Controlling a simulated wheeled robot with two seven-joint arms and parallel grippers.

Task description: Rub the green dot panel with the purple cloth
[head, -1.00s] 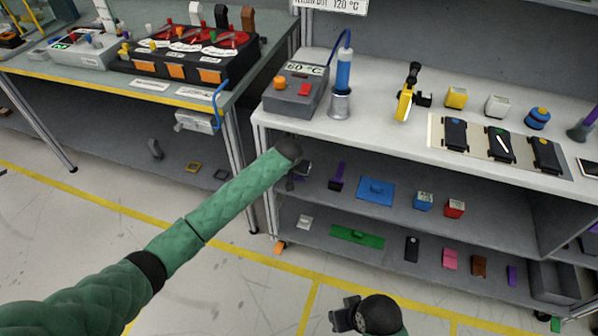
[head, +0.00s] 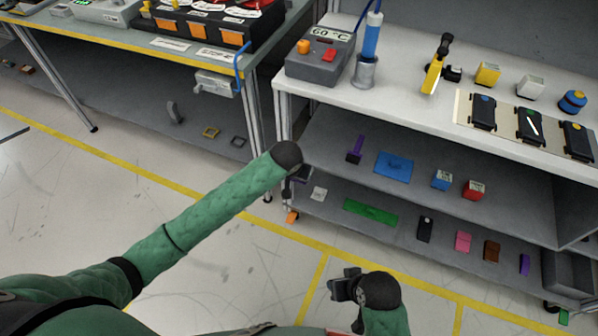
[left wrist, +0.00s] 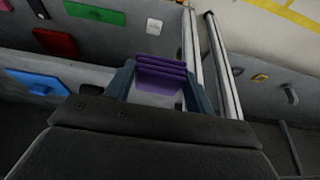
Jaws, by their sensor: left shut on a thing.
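My left gripper (left wrist: 160,92) is shut on the purple cloth (left wrist: 162,72), which looks folded in layers between the fingers. In the head view the left arm reaches to the left end of the shelf unit, in front of its lower shelves; the wrist mostly hides the gripper and cloth there. The green dot panel (head: 530,126) is the middle of three dark panels on the top of the unit, with a white streak on it. It is far right of the left gripper and apart from it. My right gripper (head: 343,287) is low in front of the unit; its fingers are unclear.
The panels lie on a pale mat (head: 464,108). A grey box (head: 319,64), a blue cylinder in a metal cup (head: 366,72) and a yellow tool (head: 432,78) stand left of it. A workbench (head: 140,42) is at left. Lower shelves hold small items, including a green plate (head: 370,212).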

